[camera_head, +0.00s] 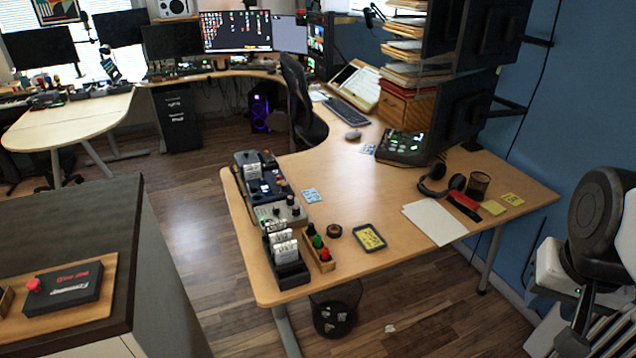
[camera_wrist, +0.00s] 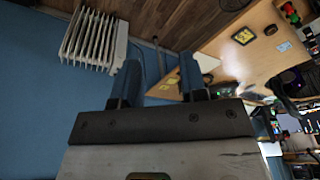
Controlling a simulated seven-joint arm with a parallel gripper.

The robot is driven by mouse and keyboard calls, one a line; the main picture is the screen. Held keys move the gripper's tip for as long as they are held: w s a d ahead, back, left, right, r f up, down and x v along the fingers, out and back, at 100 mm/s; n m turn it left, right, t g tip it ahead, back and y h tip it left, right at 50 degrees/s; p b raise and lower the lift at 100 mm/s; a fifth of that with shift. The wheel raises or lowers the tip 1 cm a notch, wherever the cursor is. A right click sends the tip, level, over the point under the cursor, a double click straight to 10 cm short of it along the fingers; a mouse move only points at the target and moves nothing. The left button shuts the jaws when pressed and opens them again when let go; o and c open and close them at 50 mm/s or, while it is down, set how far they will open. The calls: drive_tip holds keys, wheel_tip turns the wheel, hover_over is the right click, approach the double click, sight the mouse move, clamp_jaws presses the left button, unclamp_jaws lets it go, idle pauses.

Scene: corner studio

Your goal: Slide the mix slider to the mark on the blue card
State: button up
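A small light-blue card (camera_head: 312,195) lies flat on the desk, right of a row of small devices; its print is too small to read. A second pale blue card (camera_head: 368,149) lies beside a black console (camera_head: 403,147) farther back. A dark blue device (camera_head: 258,178) and a grey box with knobs (camera_head: 280,213) stand along the desk's left edge. I cannot make out which control is the mix slider. My gripper (camera_wrist: 158,76) is open and empty in the wrist view, away from the devices. In the head view its fingers do not show.
The desk (camera_head: 340,200) has free room in its middle. A card holder (camera_head: 288,272), wooden tray with colored pegs (camera_head: 320,258), tape roll (camera_head: 334,231), black tray with yellow card (camera_head: 369,237) and headphones (camera_head: 440,181) stand around. Monitors (camera_head: 468,110) overhang the right side.

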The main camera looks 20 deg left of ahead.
drive_tip(key=w+a+m+g, duration=0.1)
drive_tip(key=w+a+m, duration=0.1)
drive_tip(key=w+a, duration=0.9)
drive_tip(key=w+a+m, duration=0.1)
drive_tip(key=w+a, duration=0.7)
drive_tip(key=w, duration=0.7)
drive_tip(key=m+g, duration=0.2)
drive_tip(key=m, duration=0.3)
hover_over(276, 208)
drive_tip(key=f, duration=2.6)
drive_tip(key=shift+d+f, duration=0.2)
drive_tip(key=shift+d, duration=0.1)
drive_tip(key=shift+a+f, duration=0.2)
drive_tip(key=shift+a, duration=0.15)
drive_tip(key=shift+f, duration=0.15)
drive_tip(key=shift+f, duration=3.75)
